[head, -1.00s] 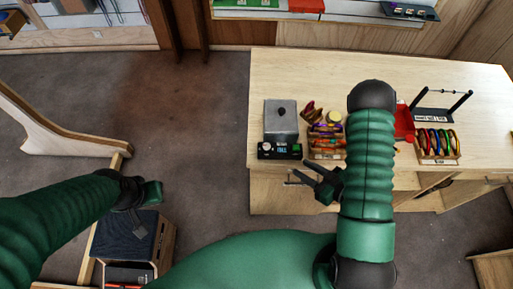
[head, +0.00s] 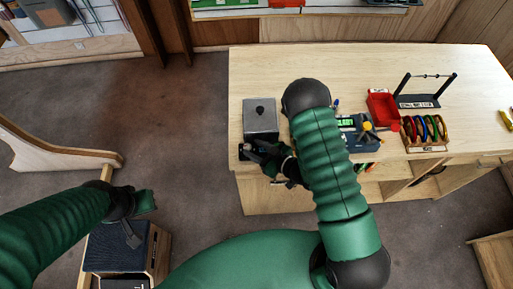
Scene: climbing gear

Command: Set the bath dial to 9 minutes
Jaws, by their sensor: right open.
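The bath (head: 260,120) is a grey metal box with a black-knobbed lid, near the front left of the workbench. Its black front panel (head: 243,152) shows only at its left end; the rest, with most of the dial and display, is hidden behind my right gripper. My right gripper (head: 255,154) is open, its fingers pointing left, right at the panel. I cannot tell whether it touches the dial, and the dial's setting is too small to read.
The workbench (head: 350,65) has clear room at the back. Right of my right arm lie a dark device with a green display (head: 346,122), a red tray (head: 382,108), a rack of coloured rings (head: 424,130) and a black stand (head: 417,101). A dark-topped box (head: 118,248) stands below my left gripper.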

